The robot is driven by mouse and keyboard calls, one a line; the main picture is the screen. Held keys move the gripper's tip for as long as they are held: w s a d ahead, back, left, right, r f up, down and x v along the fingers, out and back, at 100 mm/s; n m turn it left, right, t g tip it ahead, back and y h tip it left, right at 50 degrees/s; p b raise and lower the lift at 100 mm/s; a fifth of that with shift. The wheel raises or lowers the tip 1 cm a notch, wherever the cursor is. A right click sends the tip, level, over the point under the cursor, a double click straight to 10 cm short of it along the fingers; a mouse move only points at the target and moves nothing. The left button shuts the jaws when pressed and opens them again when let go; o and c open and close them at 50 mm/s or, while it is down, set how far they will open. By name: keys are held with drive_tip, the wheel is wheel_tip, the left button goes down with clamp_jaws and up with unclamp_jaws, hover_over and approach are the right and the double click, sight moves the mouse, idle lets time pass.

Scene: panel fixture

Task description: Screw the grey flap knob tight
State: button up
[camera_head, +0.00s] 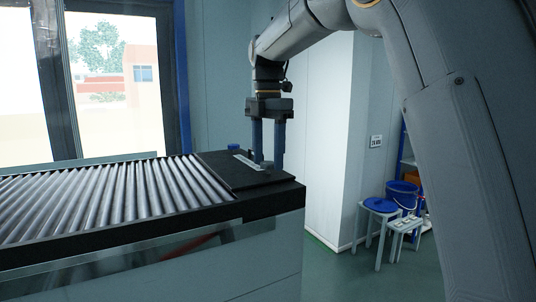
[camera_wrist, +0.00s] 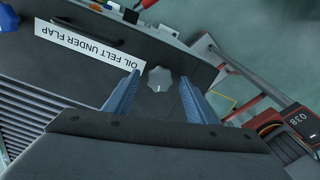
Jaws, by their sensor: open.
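The grey flap knob (camera_wrist: 160,79) is a small lobed knob on the dark flap panel (camera_wrist: 85,75), seen from above in the wrist view. My gripper (camera_wrist: 160,92) is open, with its two blue fingers on either side of the knob and a gap to each. In the head view my gripper (camera_head: 268,165) points down at the far right end of the roller table, over the dark panel (camera_head: 240,172). The knob is hard to make out there, behind or between the fingers. I cannot tell whether the fingertips reach down to the knob's height.
A white label (camera_wrist: 88,47) reading "OIL FELT UNDER FLAP" lies left of the knob. Metal rollers (camera_head: 110,195) fill the table's left. A stool with a blue top (camera_head: 380,205) and a bucket (camera_head: 402,192) stand beyond.

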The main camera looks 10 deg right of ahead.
drive_tip(key=c, duration=1.1)
drive_tip(key=shift+o, duration=0.2)
drive_tip(key=shift+m, duration=0.3)
